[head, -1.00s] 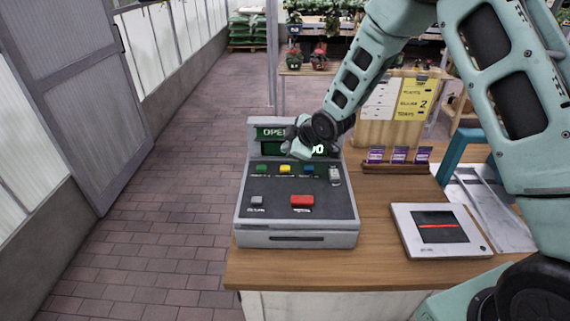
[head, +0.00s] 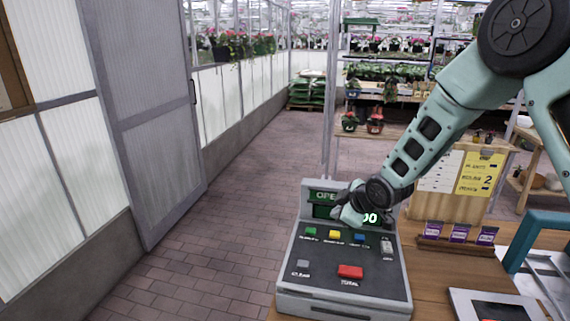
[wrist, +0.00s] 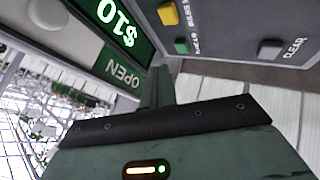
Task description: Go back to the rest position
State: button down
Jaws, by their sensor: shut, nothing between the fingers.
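The grey cash register (head: 390,275) stands on the wooden counter, with green, yellow, blue and red buttons. Its green display (head: 325,197) shows "OPEN" and is partly hidden behind my gripper. My gripper (head: 348,213) is shut and empty, in front of the display and above the button panel. In the wrist view, my shut gripper (wrist: 158,88) points toward the register between the display (wrist: 112,50), which reads "OPEN" and "$10", and the keys. I cannot tell whether the fingertips touch the register.
A wooden board with notes (head: 455,205) and a rack of purple packets (head: 458,235) stand right of the register. A flat device (head: 495,303) and a blue-green frame (head: 540,225) are farther right. The brick floor (head: 235,200) at left is clear, beside a grey door (head: 140,110).

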jog(key=s+a+r+m+g+b, duration=0.15)
jog(key=s+a, duration=0.25)
jog(key=s, duration=0.6)
jog(key=s+a+r+m+g+b, duration=0.1)
jog(key=s+a+m+g+b, duration=0.2)
jog(key=s, duration=0.7)
jog(key=s+d+g+h+b, duration=0.1)
jog(key=s+g+h+b, duration=0.1)
jog(key=s, duration=1.8)
jog(key=shift+d+m+g+h+b, duration=0.15)
jog(key=shift+m+g+h+b, duration=0.3)
jog(key=shift+g+b, duration=0.2)
